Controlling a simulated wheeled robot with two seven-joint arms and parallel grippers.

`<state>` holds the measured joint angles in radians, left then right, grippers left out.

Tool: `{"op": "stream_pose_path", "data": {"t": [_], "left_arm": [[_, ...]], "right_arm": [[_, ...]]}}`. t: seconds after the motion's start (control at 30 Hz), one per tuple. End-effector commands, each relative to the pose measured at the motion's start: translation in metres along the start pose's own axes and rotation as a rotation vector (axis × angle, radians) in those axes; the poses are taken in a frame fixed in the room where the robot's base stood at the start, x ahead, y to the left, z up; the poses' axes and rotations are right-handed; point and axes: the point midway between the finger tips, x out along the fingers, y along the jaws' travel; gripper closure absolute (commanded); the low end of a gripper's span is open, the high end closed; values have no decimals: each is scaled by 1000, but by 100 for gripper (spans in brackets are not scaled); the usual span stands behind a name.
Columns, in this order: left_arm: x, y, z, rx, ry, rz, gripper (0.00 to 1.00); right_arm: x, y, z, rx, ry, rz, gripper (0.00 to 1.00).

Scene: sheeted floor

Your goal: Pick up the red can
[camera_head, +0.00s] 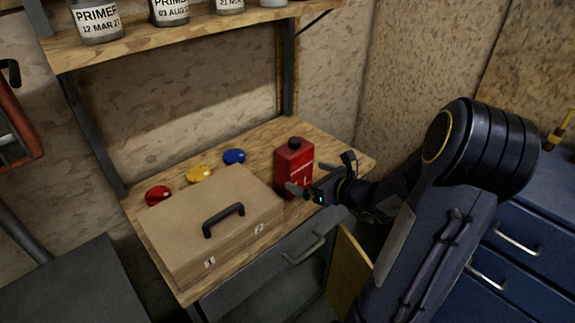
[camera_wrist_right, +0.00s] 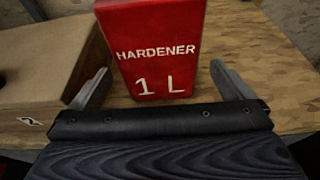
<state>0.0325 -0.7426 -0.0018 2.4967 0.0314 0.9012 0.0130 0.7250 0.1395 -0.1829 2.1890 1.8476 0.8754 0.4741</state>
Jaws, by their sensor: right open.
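The red can (camera_head: 294,163) with a black cap stands upright on the wooden bench top, at the right of a tan case. In the right wrist view the red can (camera_wrist_right: 153,45) shows the words HARDENER and 1 L, and its top is cut off. My right gripper (camera_head: 318,174) is open in front of the can. In the right wrist view the fingers of my right gripper (camera_wrist_right: 160,82) are spread to either side of the can's lower part, with gaps, not closed on it. My left gripper is in neither view.
The tan case (camera_head: 213,222) with a black handle stands close at the can's left. Red (camera_head: 158,195), yellow (camera_head: 199,174) and blue (camera_head: 234,157) round lids lie behind it. A shelf (camera_head: 160,40) with labelled tins hangs above. Blue drawers (camera_head: 520,235) stand at the right.

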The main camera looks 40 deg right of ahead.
Motion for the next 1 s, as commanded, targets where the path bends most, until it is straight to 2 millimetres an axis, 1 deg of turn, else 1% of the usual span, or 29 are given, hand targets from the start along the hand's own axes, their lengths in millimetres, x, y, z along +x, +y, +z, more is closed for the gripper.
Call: {"op": "stream_pose_path", "data": {"t": [0.03, 0.17, 0.3, 0.43, 0.53, 0.77, 1.0], "left_arm": [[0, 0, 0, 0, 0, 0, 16], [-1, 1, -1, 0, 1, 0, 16], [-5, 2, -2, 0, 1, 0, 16], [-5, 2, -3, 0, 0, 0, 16], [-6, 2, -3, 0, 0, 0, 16], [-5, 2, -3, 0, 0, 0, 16], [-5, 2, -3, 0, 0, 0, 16]], "right_arm": [[7, 1, 0, -1, 1, 4, 0], [21, 2, 2, -2, 0, 5, 0], [42, 4, 5, -3, 0, 8, 0], [60, 3, 4, -4, 0, 7, 0], [66, 3, 5, -5, -1, 5, 0], [67, 3, 5, -6, -1, 4, 0], [66, 3, 5, -6, -1, 4, 31]]}}
